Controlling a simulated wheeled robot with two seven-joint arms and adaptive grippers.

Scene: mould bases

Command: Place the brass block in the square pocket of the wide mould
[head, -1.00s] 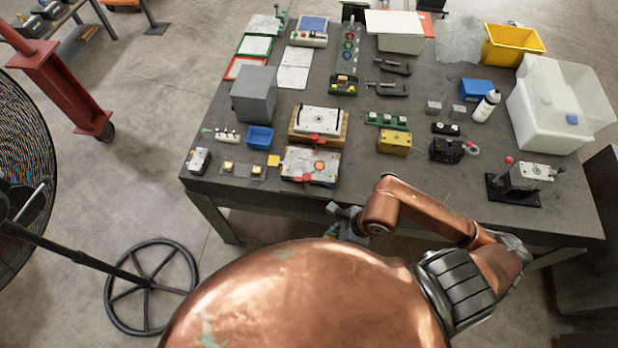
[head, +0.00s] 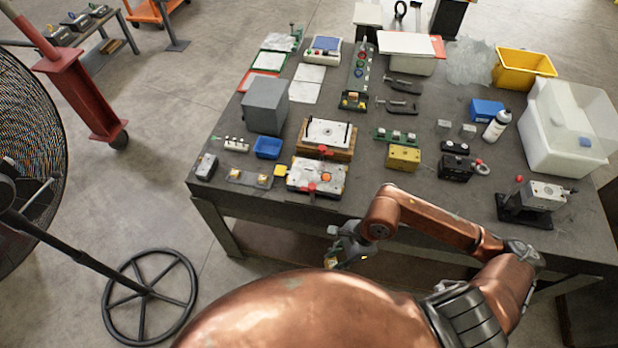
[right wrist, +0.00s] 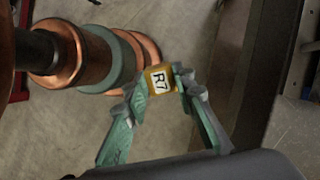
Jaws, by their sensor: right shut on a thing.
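My right gripper (head: 333,258) is off the table's front edge. In the right wrist view its green fingertips (right wrist: 158,84) are shut on a brass-coloured block (right wrist: 158,78) with a white "R7" label. The block is small and mostly hidden by the fingers in the head view. Two mould bases lie on the table: a front one (head: 304,184) with an orange round part and red clamp, and one behind it (head: 327,131) on a wooden base. I cannot tell which is the wide mould, and no square pocket is clear. My left gripper is not in view.
A clear plate (head: 249,180) with small brass-coloured pieces lies left of the front mould. A yellow block (head: 403,158), a black device (head: 456,167) and a lever device (head: 535,198) stand to the right. A blue bin (head: 267,147) stands behind left.

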